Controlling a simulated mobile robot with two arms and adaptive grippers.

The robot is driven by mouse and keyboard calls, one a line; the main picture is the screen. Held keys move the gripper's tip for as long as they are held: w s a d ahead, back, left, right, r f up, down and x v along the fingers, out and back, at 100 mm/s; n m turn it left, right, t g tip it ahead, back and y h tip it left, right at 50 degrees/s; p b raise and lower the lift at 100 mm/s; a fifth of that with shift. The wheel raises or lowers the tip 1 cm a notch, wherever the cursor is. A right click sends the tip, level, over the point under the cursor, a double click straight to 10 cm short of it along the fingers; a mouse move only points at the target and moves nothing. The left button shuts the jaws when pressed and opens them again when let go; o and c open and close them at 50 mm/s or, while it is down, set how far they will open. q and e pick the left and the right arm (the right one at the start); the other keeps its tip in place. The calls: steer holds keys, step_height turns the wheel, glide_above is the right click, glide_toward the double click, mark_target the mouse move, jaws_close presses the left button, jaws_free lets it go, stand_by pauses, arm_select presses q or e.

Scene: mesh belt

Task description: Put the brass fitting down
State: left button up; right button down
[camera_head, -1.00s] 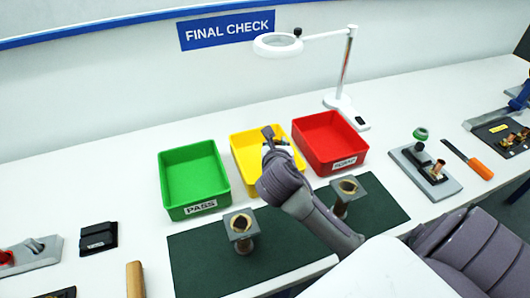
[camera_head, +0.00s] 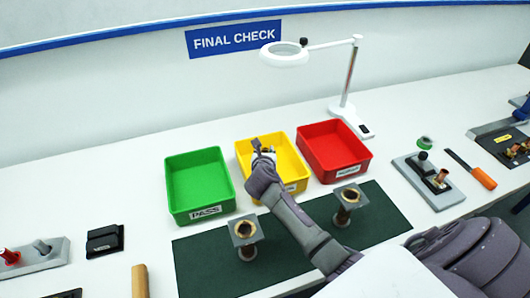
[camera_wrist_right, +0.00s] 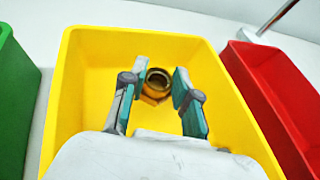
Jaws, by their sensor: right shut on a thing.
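My right gripper (camera_head: 264,151) is over the yellow tray (camera_head: 299,169), with its arm reaching in from the lower right. In the right wrist view, the two teal-padded fingers (camera_wrist_right: 158,86) are shut on the brass fitting (camera_wrist_right: 156,78), a ring-shaped piece with a dark bore. The fitting shows between the fingertips, inside the outline of the yellow tray (camera_wrist_right: 85,85). I cannot tell whether it touches the tray floor. In the head view the fitting is too small to make out. My left gripper is not in view.
An empty green tray (camera_head: 197,167) labelled PASS stands left of the yellow one, and a red tray (camera_head: 333,150) stands right. A magnifier lamp (camera_head: 344,108) is behind the red tray. Two square-topped posts (camera_head: 244,230) stand on the dark green mat (camera_head: 195,268) in front.

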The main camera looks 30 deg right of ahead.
steer(key=shift+f, duration=0.25)
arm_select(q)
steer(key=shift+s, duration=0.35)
arm_select(e)
steer(key=shift+w, duration=0.1)
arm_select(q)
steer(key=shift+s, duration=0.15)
arm_select(e)
steer(key=shift+f, duration=0.15)
steer(key=shift+f, duration=0.5)
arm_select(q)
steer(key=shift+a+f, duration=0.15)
arm_select(e)
steer(key=c, duration=0.7)
jaws_free()
steer(key=shift+r, duration=0.1)
